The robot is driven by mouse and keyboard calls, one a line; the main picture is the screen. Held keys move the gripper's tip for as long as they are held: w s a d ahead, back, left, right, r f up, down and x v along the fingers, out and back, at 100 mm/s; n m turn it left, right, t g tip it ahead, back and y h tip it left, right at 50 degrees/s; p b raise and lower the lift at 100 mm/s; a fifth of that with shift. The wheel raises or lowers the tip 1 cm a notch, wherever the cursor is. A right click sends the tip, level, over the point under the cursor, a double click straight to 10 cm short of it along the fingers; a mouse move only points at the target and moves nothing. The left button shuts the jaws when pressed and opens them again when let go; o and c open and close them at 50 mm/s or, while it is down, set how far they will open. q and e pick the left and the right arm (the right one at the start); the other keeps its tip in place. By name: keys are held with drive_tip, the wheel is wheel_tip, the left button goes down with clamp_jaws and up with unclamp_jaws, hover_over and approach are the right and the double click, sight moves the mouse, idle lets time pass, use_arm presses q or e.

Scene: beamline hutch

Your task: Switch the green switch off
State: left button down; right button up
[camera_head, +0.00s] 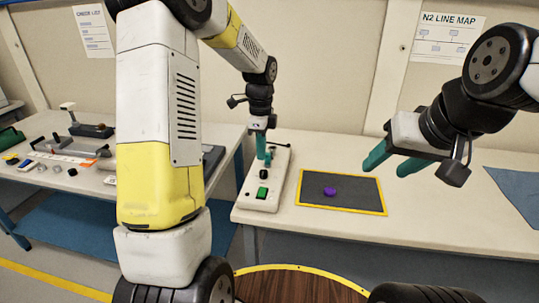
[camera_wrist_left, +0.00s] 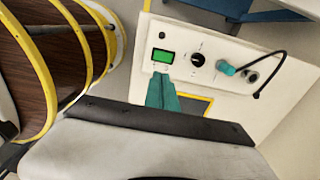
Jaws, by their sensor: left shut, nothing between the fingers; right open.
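The green switch (camera_head: 262,193) is a small lit rectangle at the near end of a long white panel box (camera_head: 256,203) on the bench. In the left wrist view the green switch (camera_wrist_left: 163,56) lies just beyond my fingertips. My left gripper (camera_head: 262,157) has teal fingers shut with nothing between them. In the left wrist view its fingertips (camera_wrist_left: 159,76) look close to the switch, but I cannot tell whether they touch. My right gripper (camera_head: 386,170) is open and empty to the right, over the bench beyond the dark mat.
A black knob (camera_wrist_left: 197,60), a teal-topped part (camera_wrist_left: 226,68) and a black cable (camera_wrist_left: 271,84) sit along the panel beside the switch. A dark mat (camera_head: 350,197) with a yellow border holds a purple piece (camera_head: 330,191). The left bench (camera_head: 88,180) carries several small items.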

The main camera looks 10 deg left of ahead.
sight(262, 194)
use_arm(q)
drive_tip(key=shift+s, duration=0.3)
wheel_tip(262, 194, down, 14)
drive_tip(key=shift+f, duration=0.1)
idle(0.4)
drive_tip(key=shift+s+f, duration=0.15)
idle(0.4)
